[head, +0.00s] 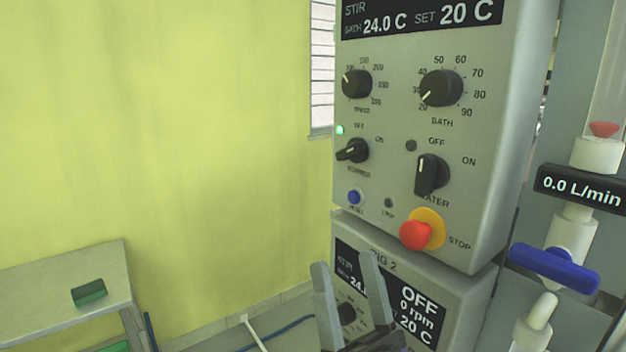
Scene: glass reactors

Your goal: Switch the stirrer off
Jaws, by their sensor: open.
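The stirrer switch (352,150) is a black turn knob on the left of the upper grey control box (480,120). Its handle lies nearly sideways, its right end towards the ON mark. A small green lamp (340,130) glows above it. My gripper (345,263) is at the bottom of the view, below the switch and in front of the lower box. Its two fingers point up, apart and empty. The upper display (420,15) shows STIR, bath 24.0 C and set 20 C; its top is cut off.
The heater switch (430,174) stands upright towards OFF, close by on the right. A red stop button (416,236) juts out below it. A blue valve handle (555,268) is at right. Open space lies left.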

